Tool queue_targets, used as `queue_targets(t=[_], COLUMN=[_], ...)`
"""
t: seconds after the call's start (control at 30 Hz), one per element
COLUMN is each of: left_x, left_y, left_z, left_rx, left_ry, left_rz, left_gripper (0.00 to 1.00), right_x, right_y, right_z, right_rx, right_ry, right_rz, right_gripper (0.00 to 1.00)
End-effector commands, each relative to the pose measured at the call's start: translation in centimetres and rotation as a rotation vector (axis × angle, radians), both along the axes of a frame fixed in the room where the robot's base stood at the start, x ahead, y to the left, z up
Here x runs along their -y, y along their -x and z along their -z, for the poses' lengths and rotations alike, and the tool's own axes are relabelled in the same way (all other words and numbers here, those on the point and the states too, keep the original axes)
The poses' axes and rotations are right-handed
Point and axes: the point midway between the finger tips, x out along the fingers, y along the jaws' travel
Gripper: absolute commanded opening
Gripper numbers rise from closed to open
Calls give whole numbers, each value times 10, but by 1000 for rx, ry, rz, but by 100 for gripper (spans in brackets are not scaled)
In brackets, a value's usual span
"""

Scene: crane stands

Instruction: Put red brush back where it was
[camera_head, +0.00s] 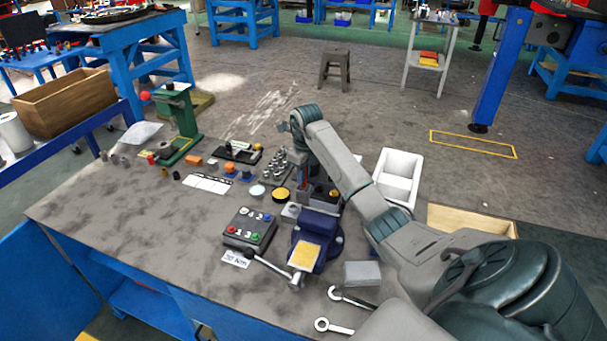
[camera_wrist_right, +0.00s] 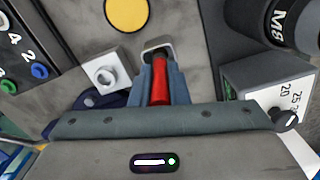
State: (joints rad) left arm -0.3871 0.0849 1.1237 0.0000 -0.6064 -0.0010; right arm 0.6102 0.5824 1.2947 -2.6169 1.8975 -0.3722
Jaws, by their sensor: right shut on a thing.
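My right gripper (camera_wrist_right: 160,82) is shut on the red brush (camera_wrist_right: 161,93), whose red part shows between the two blue-grey fingers in the right wrist view. The brush's dark end points away from the wrist, at a pale rounded piece (camera_wrist_right: 157,44) around the fingertips. I cannot tell whether it touches or sits in that piece. In the head view my right gripper (camera_head: 303,184) points down over the bench, behind the blue vise (camera_head: 312,240), and the brush is largely hidden there. My left gripper is not in view.
A button box (camera_head: 250,229), wrenches (camera_head: 350,300) and a grey box (camera_wrist_right: 262,82) are nearby. A white bin (camera_head: 399,172) stands right. The bench's left front is clear.

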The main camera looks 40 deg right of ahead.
Motion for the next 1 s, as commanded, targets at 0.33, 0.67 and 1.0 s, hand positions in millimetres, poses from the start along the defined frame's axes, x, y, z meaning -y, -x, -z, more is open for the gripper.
queue_targets(t=[0.33,0.67,1.0], left_x=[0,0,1], left_y=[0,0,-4], left_z=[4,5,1], left_rx=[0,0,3], left_ry=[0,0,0], left_rz=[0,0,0], left_gripper=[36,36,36], right_x=[0,0,0], right_y=[0,0,0], right_z=[7,9,9], right_rx=[0,0,0], right_ry=[0,0,0], right_rz=[0,0,0], right_gripper=[0,40,40])
